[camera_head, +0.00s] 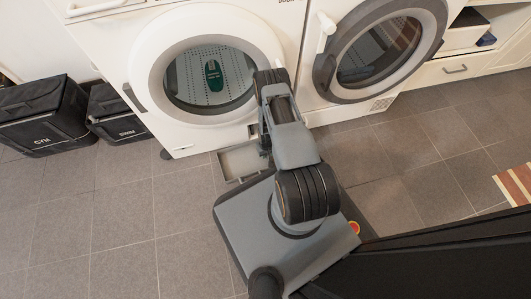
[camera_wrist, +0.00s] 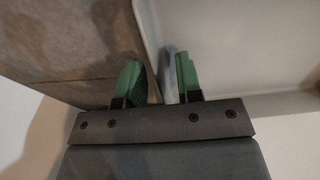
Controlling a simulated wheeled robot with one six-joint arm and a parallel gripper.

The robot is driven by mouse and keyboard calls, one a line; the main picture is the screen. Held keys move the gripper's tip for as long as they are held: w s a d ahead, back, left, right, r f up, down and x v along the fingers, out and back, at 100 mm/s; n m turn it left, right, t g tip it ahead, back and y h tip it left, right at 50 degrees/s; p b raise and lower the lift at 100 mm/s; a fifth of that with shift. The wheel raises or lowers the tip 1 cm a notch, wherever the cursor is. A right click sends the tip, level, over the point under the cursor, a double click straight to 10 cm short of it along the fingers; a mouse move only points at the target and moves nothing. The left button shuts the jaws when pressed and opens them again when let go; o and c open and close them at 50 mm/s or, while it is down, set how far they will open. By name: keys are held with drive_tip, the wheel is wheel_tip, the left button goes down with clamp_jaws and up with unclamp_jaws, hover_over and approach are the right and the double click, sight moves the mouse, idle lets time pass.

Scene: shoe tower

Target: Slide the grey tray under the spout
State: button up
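The grey tray (camera_head: 228,165) lies on the floor tiles just in front of the left washing machine, partly hidden by my arm. In the wrist view, the tray's pale floor (camera_wrist: 240,45) is at upper right. My gripper (camera_wrist: 158,80) has green fingers standing apart, one on each side of the tray's grey rim, with a gap visible on the left. In the head view the gripper is mostly hidden behind my arm. A small dark opening (camera_head: 253,130) sits low on the left machine's front, close above the tray; I cannot make out the spout itself.
The left washing machine (camera_head: 150,60) has a green shoe (camera_head: 213,75) behind its round door. The right machine (camera_head: 318,85) stands beside it. Two black bins (camera_head: 40,112) stand at the left. A striped mat (camera_head: 515,184) lies at the right. Floor left of the tray is clear.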

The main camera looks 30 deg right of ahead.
wheel_tip(320, 180, up, 8)
drive_tip(key=p, duration=0.5)
drive_tip(key=shift+w+d+r, duration=0.15)
drive_tip(key=shift+w+d, duration=0.1)
drive_tip(key=shift+w, duration=0.1)
drive_tip(key=shift+s+a, duration=0.1)
